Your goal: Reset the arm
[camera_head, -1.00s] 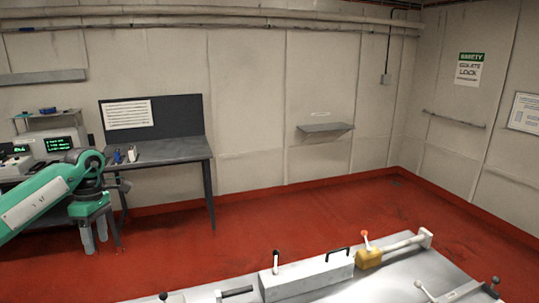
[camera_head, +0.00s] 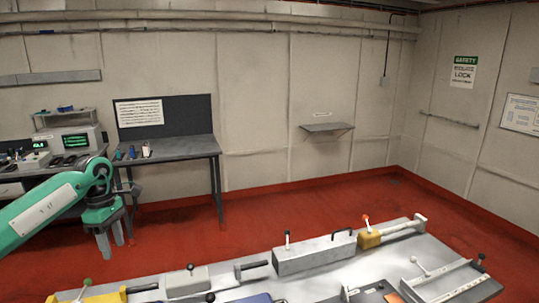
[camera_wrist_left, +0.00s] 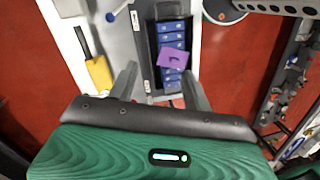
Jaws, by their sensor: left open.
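My left gripper (camera_head: 117,238) hangs from the green left arm at the left of the head view, fingers pointing down, with nothing between them. In the left wrist view the two fingers (camera_wrist_left: 164,88) are spread apart. A tray of blue cells (camera_wrist_left: 174,32) shows beyond and between them, with a purple piece (camera_wrist_left: 172,57) lying over the cells. My right gripper is not in view.
A desk with monitors (camera_head: 75,142) and a side table (camera_head: 175,150) stand by the back wall. Red floor lies between.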

